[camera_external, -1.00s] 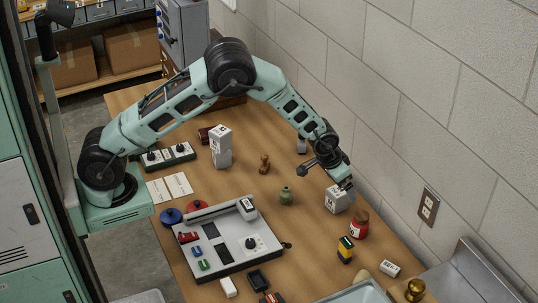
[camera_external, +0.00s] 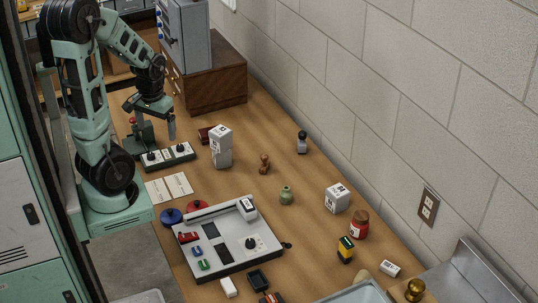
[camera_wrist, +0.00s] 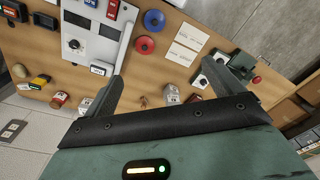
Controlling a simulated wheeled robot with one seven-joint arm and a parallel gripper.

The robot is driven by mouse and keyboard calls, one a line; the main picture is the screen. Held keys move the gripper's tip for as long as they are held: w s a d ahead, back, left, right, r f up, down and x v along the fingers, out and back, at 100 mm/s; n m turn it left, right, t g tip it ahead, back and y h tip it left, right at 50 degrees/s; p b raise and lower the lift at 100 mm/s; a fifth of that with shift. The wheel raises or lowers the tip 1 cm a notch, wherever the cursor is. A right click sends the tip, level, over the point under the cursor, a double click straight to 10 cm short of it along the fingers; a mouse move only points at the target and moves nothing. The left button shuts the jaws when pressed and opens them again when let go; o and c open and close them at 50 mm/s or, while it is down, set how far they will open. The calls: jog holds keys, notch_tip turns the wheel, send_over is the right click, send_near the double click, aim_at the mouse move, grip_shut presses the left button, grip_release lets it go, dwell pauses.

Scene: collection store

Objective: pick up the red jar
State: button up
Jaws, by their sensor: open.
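The red jar (camera_external: 359,224) with a brown lid stands upright on the wooden table (camera_external: 262,200), towards the wall at the lower right. In the wrist view, the jar (camera_wrist: 59,98) is small, at the left edge of the picture, outside the fingers. My gripper (camera_external: 153,122) is open and empty. It is over the far left part of the table, well away from the jar. In the wrist view, my gripper (camera_wrist: 165,72) shows its two fingers spread wide.
A white cube (camera_external: 338,199) stands close behind the jar, and a yellow-black block (camera_external: 345,250) is to its left front. A grey panel (camera_external: 228,262) lies left of it. The wall is close on the right.

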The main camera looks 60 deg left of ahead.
jog(key=shift+s+d, duration=0.1)
jog(key=shift+s, duration=0.35)
jog(key=c, duration=0.3)
jog(key=shift+c, duration=0.2)
